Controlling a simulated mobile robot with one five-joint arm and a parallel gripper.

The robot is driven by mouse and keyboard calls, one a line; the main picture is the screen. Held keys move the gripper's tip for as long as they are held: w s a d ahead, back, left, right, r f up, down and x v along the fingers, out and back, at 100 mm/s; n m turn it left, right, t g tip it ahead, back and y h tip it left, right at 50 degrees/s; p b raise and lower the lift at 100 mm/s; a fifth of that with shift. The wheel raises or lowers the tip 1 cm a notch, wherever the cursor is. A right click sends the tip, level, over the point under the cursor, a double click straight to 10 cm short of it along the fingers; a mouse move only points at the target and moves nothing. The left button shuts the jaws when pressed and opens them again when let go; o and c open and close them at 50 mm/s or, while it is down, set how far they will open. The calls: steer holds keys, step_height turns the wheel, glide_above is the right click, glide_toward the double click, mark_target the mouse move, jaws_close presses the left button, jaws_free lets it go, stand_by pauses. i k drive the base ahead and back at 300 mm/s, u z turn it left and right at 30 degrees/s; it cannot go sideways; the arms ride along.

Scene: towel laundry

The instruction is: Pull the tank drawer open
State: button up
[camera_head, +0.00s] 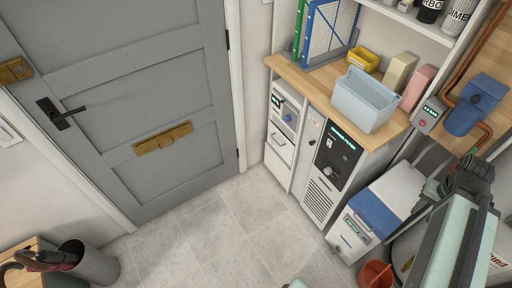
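A cabinet under the wooden worktop holds two white fronts one above the other: an upper one (286,112) with a blue round part and a small dark display, and a lower drawer front (280,145) with a handle. Both look closed. No label tells me which is the tank drawer. To their right are a narrow white panel (308,146) and a black-faced unit (334,158) with a lit display and a vent grille. My arm is at the lower right, well apart from the cabinet. I cannot make out any gripper fingers.
A white box with a blue top (378,211) stands on the floor near my arm, beside a red bucket (375,275). A pale blue bin (364,101) sits on the worktop (312,84). The grey door (135,90) is closed. The tiled floor (225,225) before the cabinet is clear.

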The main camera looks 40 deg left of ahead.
mark_target(288, 139)
steer(key=u, duration=2)
steer(key=i, duration=0.85)
steer(key=u, duration=2)
